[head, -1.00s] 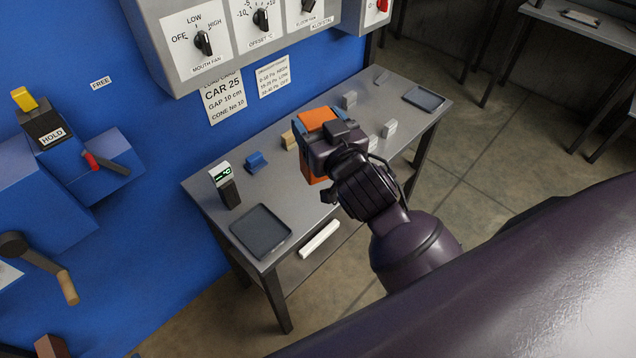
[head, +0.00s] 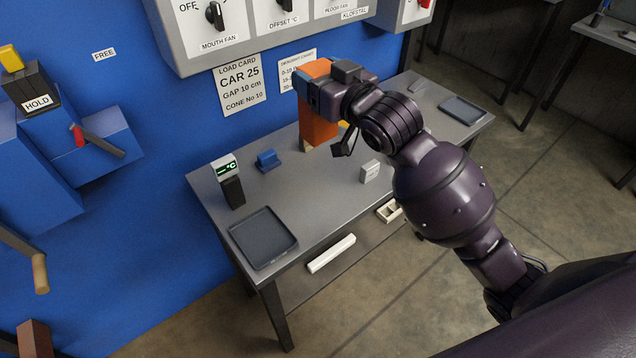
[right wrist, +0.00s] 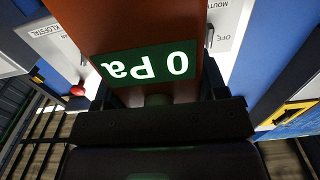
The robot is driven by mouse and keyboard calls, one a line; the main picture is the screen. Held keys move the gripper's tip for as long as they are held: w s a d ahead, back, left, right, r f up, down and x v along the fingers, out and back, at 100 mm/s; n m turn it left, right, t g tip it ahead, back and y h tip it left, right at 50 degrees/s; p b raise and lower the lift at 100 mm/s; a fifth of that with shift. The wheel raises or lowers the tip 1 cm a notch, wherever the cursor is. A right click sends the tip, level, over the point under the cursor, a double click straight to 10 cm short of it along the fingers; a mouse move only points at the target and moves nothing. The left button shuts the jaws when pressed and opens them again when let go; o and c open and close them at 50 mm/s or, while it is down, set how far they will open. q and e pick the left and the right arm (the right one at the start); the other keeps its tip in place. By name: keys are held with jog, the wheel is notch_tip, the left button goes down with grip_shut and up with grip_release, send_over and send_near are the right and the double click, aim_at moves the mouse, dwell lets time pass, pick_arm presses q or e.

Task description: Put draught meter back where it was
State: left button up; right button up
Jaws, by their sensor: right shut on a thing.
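The draught meter is an orange upright box (head: 318,130) over the back edge of the grey table, near the blue wall. My right gripper (head: 318,95) is shut on its upper part. In the right wrist view the meter's orange body (right wrist: 150,25) fills the space beyond the jaws (right wrist: 155,112). Its green display (right wrist: 148,66) reads 0 Pa, upside down in that view. I cannot tell whether the meter's base touches the table. My left gripper is not in view.
On the table (head: 320,187) stand a black meter with a °C display (head: 230,180), a blue holder (head: 268,160), a dark tray (head: 263,238) and a pale grey block (head: 370,170). Another tray (head: 462,110) lies at the far right. The front middle of the tabletop is clear.

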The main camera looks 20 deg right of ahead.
aim_at(319, 136)
notch_tip(319, 136, down, 13)
jog(key=b, duration=0.2)
jog(key=shift+b, duration=0.3)
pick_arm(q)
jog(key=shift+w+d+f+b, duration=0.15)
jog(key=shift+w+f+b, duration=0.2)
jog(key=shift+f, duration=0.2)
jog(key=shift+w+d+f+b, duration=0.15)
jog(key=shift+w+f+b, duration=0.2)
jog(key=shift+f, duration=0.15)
pick_arm(e)
notch_tip(319, 136, down, 6)
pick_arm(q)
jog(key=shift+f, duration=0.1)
